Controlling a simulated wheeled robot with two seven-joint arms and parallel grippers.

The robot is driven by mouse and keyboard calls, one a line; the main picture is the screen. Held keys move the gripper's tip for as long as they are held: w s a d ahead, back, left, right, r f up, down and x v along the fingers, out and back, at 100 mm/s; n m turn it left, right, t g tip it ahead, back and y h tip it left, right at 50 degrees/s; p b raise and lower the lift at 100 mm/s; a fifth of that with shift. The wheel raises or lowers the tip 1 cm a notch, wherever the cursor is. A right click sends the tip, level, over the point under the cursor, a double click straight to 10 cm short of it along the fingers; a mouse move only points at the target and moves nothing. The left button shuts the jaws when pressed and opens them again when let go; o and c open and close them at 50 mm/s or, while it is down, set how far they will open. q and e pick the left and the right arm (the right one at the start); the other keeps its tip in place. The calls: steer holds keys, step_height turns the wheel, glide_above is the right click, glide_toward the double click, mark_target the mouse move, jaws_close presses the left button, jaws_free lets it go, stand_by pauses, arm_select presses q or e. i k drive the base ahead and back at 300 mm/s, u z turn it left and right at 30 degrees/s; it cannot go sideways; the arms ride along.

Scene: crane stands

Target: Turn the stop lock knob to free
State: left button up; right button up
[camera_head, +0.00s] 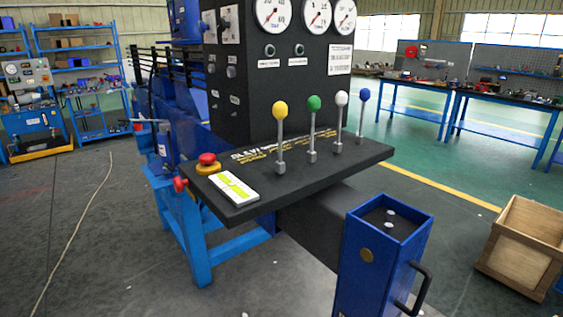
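A red mushroom-shaped stop button (207,159) sits on a yellow round base (208,169) at the left end of the black control panel (310,175). A second, smaller red knob (180,184) sticks out from the panel's left side edge, just below and left of the button. I cannot tell from its marks which of the two is the lock knob or how it is turned. A white label plate with a yellow-green band (233,187) lies beside the button. Neither of my grippers shows in the head view.
Several levers stand on the panel, with yellow (280,110), green (314,103), white (341,98) and blue (364,94) balls. A blue box with a black handle (372,265) stands in front. A wooden crate (528,245) is at right. Floor at left is mostly clear.

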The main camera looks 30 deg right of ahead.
mark_target(178, 184)
steer(key=z, duration=0.25)
steer(key=i, duration=0.7)
steer(key=z, duration=0.75)
